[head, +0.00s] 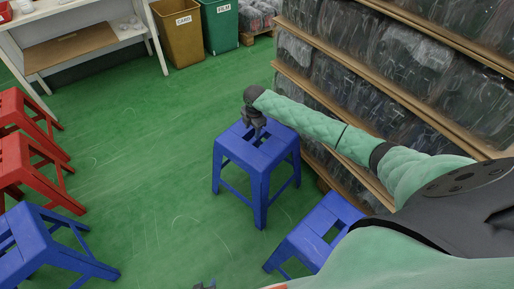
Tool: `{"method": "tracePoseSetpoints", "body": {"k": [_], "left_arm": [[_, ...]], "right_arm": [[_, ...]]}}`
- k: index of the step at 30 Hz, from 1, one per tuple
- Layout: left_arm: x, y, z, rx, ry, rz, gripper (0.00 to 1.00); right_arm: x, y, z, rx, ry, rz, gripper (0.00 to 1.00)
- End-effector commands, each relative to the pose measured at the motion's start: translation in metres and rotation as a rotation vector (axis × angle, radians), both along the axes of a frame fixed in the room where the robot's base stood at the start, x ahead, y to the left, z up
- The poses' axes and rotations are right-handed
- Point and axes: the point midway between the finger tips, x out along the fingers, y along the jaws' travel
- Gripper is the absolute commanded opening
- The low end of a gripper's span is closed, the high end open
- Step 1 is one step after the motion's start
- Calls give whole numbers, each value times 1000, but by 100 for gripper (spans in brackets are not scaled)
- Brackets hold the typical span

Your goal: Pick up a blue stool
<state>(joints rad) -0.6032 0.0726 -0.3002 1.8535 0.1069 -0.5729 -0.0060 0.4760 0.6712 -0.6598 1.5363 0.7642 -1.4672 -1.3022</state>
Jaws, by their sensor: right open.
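A blue stool (279,152) stands upright on the green floor in the middle of the view. My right gripper (256,131) is open and points down at the middle of its seat, at the slot there. I cannot tell whether the fingers touch the seat. A second blue stool (308,243) stands nearer, at the lower right, partly hidden by my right arm. A third blue stool (32,250) is at the lower left, cut by the frame edge. My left gripper (204,285) barely shows at the bottom edge; its fingers are too cut off to read.
Two red stools (32,165) stand at the left edge. A rack of bagged dark items (400,60) runs along the right. A brown bin (182,38) and a green bin (220,28) stand at the back beside a white bench (75,20). The floor left of the middle stool is clear.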

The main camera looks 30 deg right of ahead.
Motion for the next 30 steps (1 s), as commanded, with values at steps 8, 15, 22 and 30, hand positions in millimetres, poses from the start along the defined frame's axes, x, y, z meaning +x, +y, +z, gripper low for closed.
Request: {"method": "tracePoseSetpoints", "body": {"k": [8, 15, 22, 30], "left_arm": [[-1, -1, -4, -3, -7, 1, 36], [-1, -1, -5, -3, -7, 1, 36], [-1, -1, -6, -3, -7, 1, 36], [-1, -1, -6, -3, -7, 1, 36]], "right_arm": [[-13, -15, -5, -24, 102, 171, 49], [-14, -15, -26, -24, 108, 182, 49], [-11, -16, -48, -24, 108, 180, 49], [-9, -17, -79, -24, 107, 180, 49]]}}
